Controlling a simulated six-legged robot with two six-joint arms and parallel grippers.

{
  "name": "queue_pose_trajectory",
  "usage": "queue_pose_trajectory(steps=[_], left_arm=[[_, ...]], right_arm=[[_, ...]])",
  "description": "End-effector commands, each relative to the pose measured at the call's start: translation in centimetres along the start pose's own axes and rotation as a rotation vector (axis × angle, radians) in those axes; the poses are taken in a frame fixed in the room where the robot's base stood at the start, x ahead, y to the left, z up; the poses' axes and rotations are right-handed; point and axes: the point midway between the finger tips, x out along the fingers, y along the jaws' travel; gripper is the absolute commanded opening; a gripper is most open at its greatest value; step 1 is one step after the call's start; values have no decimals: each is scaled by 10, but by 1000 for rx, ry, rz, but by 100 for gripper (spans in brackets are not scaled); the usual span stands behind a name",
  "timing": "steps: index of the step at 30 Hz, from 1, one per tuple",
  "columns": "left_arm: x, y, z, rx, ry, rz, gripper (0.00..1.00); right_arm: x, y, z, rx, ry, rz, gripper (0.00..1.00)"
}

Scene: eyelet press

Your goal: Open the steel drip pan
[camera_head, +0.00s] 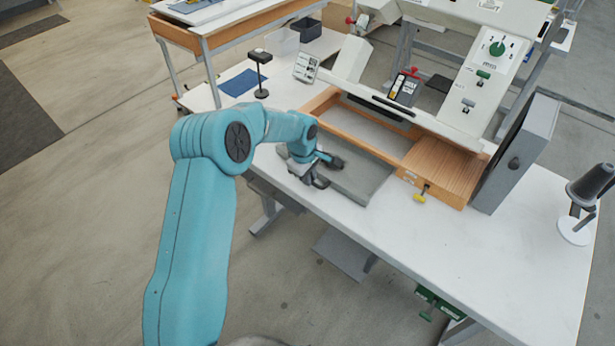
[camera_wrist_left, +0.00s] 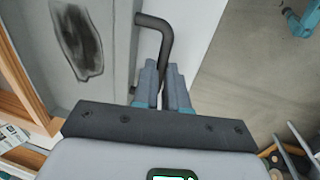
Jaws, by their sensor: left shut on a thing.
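The steel drip pan (camera_head: 365,178) is a flat grey tray at the front of the press's wooden frame. Part of it projects from under the frame over the white table, and its far part is hidden beneath the frame. In the left wrist view the pan (camera_wrist_left: 116,55) shows a dark oily stain and a dark bent bar handle (camera_wrist_left: 158,24) at its edge. My left gripper (camera_head: 316,180) is at the pan's front left edge. In the left wrist view its fingers (camera_wrist_left: 163,88) are closed around the handle. My right gripper is in neither view.
The wooden frame (camera_head: 427,155) and the press's sloped panel (camera_head: 487,75) stand behind the pan. The white table (camera_head: 470,245) is clear at the front. A thread cone (camera_head: 590,185) stands far right.

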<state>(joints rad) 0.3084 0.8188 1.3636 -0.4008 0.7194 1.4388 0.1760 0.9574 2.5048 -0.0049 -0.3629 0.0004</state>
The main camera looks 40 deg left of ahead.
Motion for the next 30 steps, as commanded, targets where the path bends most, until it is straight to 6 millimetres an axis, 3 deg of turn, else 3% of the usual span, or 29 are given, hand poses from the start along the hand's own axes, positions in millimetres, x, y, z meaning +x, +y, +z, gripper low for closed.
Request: queue_pose_trajectory(steps=[9, 10, 12, 23, 26, 30], left_arm=[[-3, 4, 1, 0, 0, 8, 0], [-3, 4, 1, 0, 0, 8, 22], [-3, 3, 1, 0, 0, 7, 38], [-8, 0, 0, -1, 2, 6, 38], [-23, 0, 0, -2, 2, 8, 38], [-57, 0, 0, -1, 3, 9, 38]], right_arm=[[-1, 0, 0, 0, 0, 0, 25], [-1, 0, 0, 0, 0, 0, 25], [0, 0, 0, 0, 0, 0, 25], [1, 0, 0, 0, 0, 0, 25], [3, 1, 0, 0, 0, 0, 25], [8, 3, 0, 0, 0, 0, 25]])
